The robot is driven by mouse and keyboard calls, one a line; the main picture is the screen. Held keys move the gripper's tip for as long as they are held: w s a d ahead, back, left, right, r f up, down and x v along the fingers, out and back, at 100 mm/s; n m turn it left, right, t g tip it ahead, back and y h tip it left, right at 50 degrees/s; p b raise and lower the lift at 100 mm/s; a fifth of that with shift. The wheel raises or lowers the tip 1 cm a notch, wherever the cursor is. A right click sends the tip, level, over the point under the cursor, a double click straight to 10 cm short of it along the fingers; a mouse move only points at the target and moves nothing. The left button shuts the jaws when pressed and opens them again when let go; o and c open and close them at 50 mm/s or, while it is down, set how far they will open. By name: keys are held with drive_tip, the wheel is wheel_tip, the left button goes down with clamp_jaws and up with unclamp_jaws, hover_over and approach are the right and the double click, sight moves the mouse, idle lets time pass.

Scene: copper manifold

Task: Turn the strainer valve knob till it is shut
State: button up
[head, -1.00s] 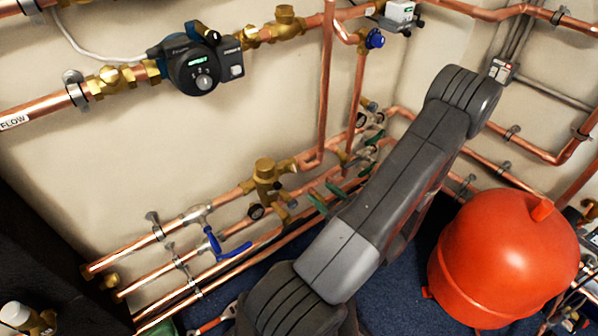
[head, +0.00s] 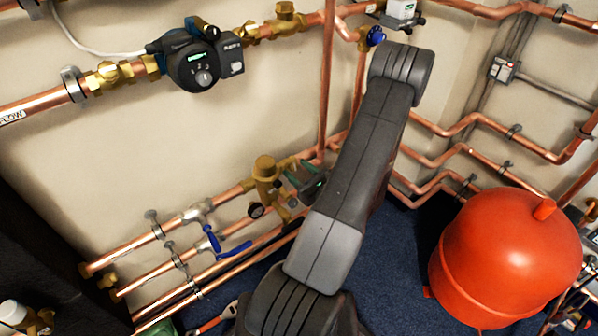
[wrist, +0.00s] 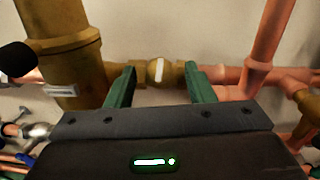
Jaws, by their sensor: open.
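A round brass knob (wrist: 152,74) with an upright white mark shows in the wrist view, on a brass fitting between a large brass body and a copper pipe. My gripper (wrist: 160,80) has green fingers, one left and one right of the knob. The fingers are apart, with the knob showing between them; I cannot tell whether either touches it. The large brass body (wrist: 62,50) stands at left. In the head view, the brass body (head: 265,175) stands on the upper low pipe, with my gripper (head: 297,176) just right of it. The knob cannot be made out there.
Copper pipes (head: 190,216) run along the wall, with a blue lever valve (head: 222,245) at lower left. A dark pump (head: 198,66) is above. A red tank (head: 505,255) stands at right. In the wrist view, a black round part (wrist: 16,57) is at far left.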

drive_tip(key=c, duration=1)
drive_tip(key=shift+f+n+b, duration=0.15)
drive_tip(key=shift+n+b, duration=0.45)
drive_tip(key=shift+b, duration=0.05)
drive_tip(key=shift+d+n+g+y, duration=0.1)
drive_tip(key=shift+n+g+y, duration=0.4)
drive_tip(key=shift+n+g, duration=0.15)
drive_tip(key=o, duration=1)
drive_tip(key=shift+r, duration=0.2)
